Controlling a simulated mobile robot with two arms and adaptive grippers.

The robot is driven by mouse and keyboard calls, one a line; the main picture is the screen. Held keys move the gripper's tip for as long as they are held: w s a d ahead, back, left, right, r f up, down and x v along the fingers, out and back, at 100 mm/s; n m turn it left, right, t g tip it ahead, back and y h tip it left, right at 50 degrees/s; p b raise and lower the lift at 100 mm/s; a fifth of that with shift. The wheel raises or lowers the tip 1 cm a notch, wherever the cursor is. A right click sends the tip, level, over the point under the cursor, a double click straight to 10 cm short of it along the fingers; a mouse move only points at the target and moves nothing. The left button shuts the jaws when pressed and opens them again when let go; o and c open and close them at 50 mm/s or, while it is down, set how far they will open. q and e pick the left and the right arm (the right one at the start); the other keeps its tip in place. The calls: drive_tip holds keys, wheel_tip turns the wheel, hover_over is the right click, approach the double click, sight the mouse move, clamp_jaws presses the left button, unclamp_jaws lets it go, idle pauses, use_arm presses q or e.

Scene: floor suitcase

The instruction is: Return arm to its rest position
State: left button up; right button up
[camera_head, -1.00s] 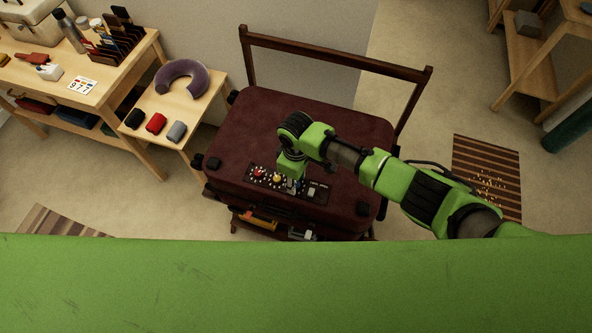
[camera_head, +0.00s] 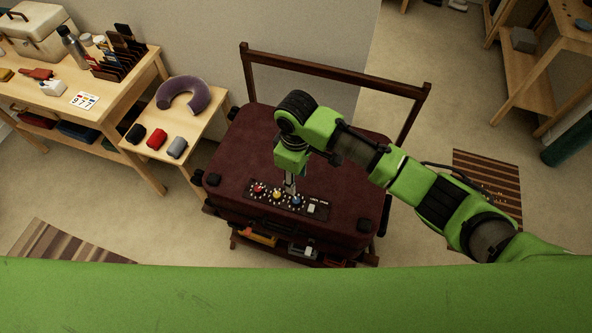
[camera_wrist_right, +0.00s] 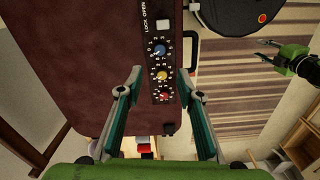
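My right gripper (camera_head: 290,188) hangs over the suitcase's dial panel in the head view, its fingers pointing down. In the right wrist view my right gripper (camera_wrist_right: 158,82) is open, its two fingers apart with nothing held between them. The maroon suitcase (camera_head: 240,155) lies closed on a wooden rack. Its panel carries a red dial (camera_head: 258,189), a yellow dial (camera_head: 277,195), a blue dial (camera_head: 296,201) and a white lock/open slider (camera_head: 311,208). My left gripper (camera_wrist_right: 270,50) shows only in the right wrist view, away from the suitcase, fingers apart and empty.
The rack's tall wooden frame (camera_head: 335,74) rises behind the suitcase. A small table at the left holds a neck pillow (camera_head: 183,97) and rolled items. A workbench stands further left. A striped mat (camera_head: 487,184) and wooden shelves (camera_head: 525,72) are at the right.

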drive_tip(key=s+a+m+t+y, duration=0.1)
drive_tip(key=s+a+m+y, duration=0.2)
drive_tip(key=s, duration=0.6)
drive_tip(key=s+d+r+m+t+h, duration=0.1)
drive_tip(key=s+d+m, duration=0.4)
drive_tip(key=d, duration=0.7)
drive_tip(key=s+d+r+m+t+h, duration=0.1)
drive_tip(key=s+d+m+t+h, duration=0.15)
drive_tip(key=s+d, duration=0.65)
wheel_tip(320, 180, down, 31)
drive_tip(key=d+g+b, duration=0.2)
drive_tip(key=d+b, duration=0.1)
drive_tip(key=b, duration=0.2)
drive_tip(key=s+d+f+b, duration=0.1)
drive_tip(key=s+f+b, duration=0.1)
drive_tip(key=s+f, duration=0.6)
drive_tip(key=s+d+f+g+b, duration=0.1)
drive_tip(key=s+f, duration=0.7)
drive_tip(key=f, duration=0.4)
drive_tip(key=shift+d+b, duration=0.3)
drive_tip(key=shift+b, duration=0.05)
